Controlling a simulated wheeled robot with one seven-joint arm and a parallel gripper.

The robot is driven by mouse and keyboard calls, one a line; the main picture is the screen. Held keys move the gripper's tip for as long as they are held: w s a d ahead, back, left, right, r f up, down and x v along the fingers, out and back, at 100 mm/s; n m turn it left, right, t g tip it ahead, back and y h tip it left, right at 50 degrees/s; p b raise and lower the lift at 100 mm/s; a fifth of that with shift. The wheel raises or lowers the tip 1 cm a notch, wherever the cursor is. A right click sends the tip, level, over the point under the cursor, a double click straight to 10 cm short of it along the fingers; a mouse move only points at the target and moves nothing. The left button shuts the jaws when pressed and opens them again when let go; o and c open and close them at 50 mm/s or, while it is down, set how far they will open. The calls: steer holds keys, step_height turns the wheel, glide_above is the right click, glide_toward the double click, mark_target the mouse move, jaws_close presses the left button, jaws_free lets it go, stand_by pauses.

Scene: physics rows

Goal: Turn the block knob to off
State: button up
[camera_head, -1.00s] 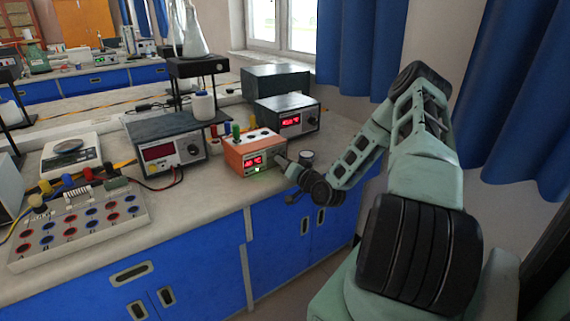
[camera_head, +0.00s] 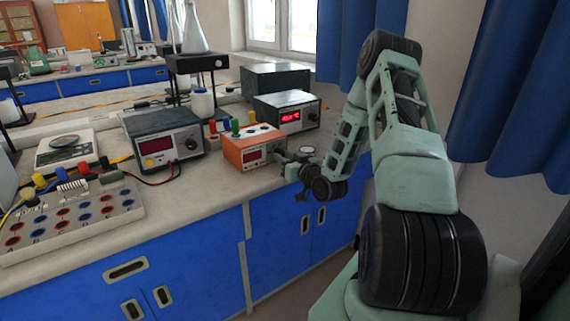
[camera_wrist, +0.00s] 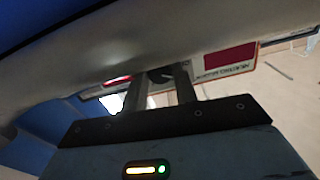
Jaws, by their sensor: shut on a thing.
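My gripper (camera_head: 284,158) reaches the right side of the block's front from the right and hides the knob in the head view. In the wrist view, my two fingers (camera_wrist: 160,88) are shut on the dark round knob (camera_wrist: 160,75), one on each side. Part of the block's panel, with its dark red window (camera_wrist: 230,59), shows beside them. The knob's pointer cannot be read.
A black instrument with lit red digits (camera_head: 291,117) stands behind the block on the right. A grey power supply (camera_head: 165,138) stands to its left. A small round-topped object (camera_head: 307,151) is close to my wrist. Blue cabinets (camera_head: 200,235) lie below the bench edge.

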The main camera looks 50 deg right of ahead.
steer(key=shift+n+b, duration=1.1)
steer(key=shift+n, duration=0.4)
steer(key=o, duration=1)
steer(key=shift+c, duration=0.2)
steer(key=p+v, duration=0.4)
steer(key=v, duration=1.3)
steer(key=shift+s+a, duration=0.15)
steer(key=shift+s, duration=0.05)
